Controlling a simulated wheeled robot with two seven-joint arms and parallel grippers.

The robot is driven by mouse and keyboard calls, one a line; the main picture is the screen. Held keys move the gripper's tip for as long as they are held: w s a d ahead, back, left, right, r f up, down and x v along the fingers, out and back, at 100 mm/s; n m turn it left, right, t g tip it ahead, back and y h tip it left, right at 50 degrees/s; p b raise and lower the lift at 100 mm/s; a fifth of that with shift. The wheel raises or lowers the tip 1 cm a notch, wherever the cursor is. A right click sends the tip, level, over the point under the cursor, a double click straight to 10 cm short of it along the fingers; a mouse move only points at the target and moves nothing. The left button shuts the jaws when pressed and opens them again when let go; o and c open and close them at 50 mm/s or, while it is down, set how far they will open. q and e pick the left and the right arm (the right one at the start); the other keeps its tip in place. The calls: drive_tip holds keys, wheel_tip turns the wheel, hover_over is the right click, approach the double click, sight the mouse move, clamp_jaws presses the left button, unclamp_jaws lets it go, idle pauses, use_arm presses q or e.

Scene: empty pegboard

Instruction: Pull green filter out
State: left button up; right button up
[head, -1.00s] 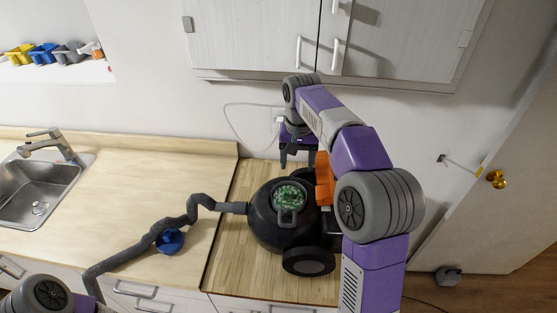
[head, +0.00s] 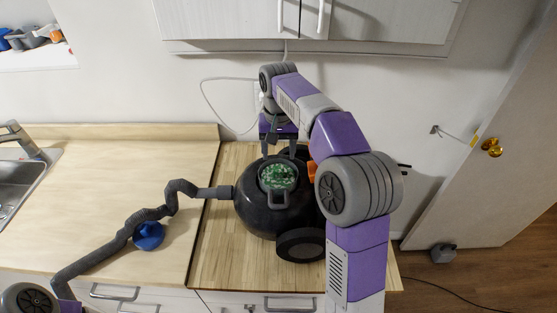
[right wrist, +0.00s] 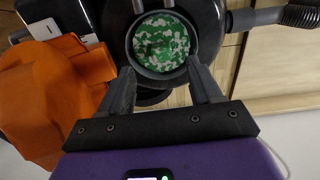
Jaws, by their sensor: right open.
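The green filter (head: 278,177) is a speckled green and white disc set in a round opening on top of the black vacuum cleaner (head: 262,215). It also shows in the right wrist view (right wrist: 162,42), inside a dark rim. My right gripper (head: 279,150) is above the far side of the vacuum, just behind the filter. In the right wrist view its open fingers (right wrist: 160,78) point toward the filter's near edge, one on each side, with nothing between them. Whether they touch the rim I cannot tell. My left gripper is not in view; only part of my left arm shows at bottom left.
An orange part (right wrist: 55,95) stands beside the vacuum, close to my right gripper. A grey hose (head: 120,232) runs left from the vacuum across the counter (head: 105,180), past a blue object (head: 148,236). Cabinets (head: 225,20) hang above. The left counter is mostly clear.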

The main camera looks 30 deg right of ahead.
sight(278, 170)
drive_tip(key=shift+w+f+b, duration=0.1)
drive_tip(key=shift+f+b, duration=0.8)
drive_tip(key=shift+f, duration=3.1)
drive_tip(key=shift+c, duration=0.3)
drive_tip(key=c, duration=1)
drive_tip(key=shift+r+p, duration=3.3)
drive_tip(key=shift+p, duration=0.05)
